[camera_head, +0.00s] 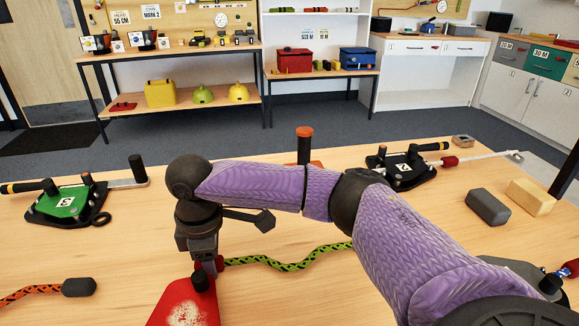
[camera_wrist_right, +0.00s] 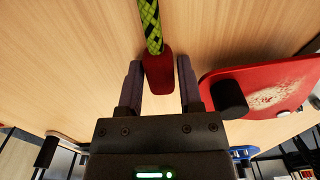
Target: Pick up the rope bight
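A green and black rope (camera_head: 285,265) lies in a wavy line on the table, partly hidden by my right arm. In the wrist view the rope (camera_wrist_right: 150,25) ends in a dark red sleeve (camera_wrist_right: 158,72). My right gripper (camera_head: 208,268) points down at the rope's left end, beside a red plate. In the wrist view its two fingers (camera_wrist_right: 160,85) are apart, with the red sleeve between them. A narrow gap shows at the right finger; contact on the left side is unclear. My left gripper is not in view.
A red plate (camera_head: 178,308) with a black post stands close beside the right gripper. A green board (camera_head: 62,203), an orange rope (camera_head: 30,292), a black cleat board (camera_head: 405,172), and grey and tan blocks (camera_head: 488,207) are on the table. The front middle is clear.

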